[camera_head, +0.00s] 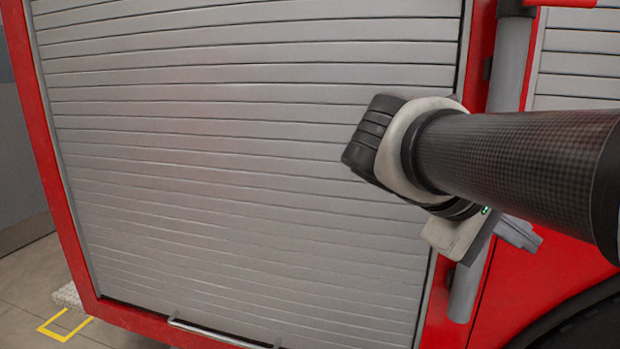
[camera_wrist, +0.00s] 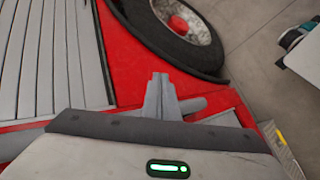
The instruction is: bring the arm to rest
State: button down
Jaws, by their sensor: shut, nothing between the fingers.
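My arm reaches in from the right in the head view, in front of the red vehicle's side. My gripper (camera_head: 517,232) points down and to the right there, near a grey vertical pipe. In the wrist view my gripper (camera_wrist: 161,78) has its two fingers together with nothing between them. Red bodywork and a grey bar lie behind the fingers in that view. I cannot tell how close the fingers are to the pipe.
A closed grey roller shutter (camera_head: 230,150) with a low handle bar (camera_head: 215,333) fills most of the head view. A wheel (camera_wrist: 180,30) shows in the wrist view. Yellow floor marking (camera_head: 65,326) lies at lower left. Open floor (camera_wrist: 255,65) shows beyond the wheel.

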jog(key=s+a+f+m+t+y, duration=0.1)
jog(key=s+a+f+m+y, duration=0.15)
jog(key=a+f+y, duration=0.4)
jog(key=s+a+f+m+t+y, duration=0.1)
jog(key=s+a+f+m+y, duration=0.15)
jog(key=a+f+y, duration=0.4)
notch_tip(320, 180, up, 17)
jog(key=n+h+p, duration=0.1)
jog(key=h+p, duration=0.1)
jog(key=p, duration=1.6)
jog(key=shift+s+a+p, duration=0.2)
jog(key=shift+a+p, duration=0.1)
jog(key=shift+p, duration=0.1)
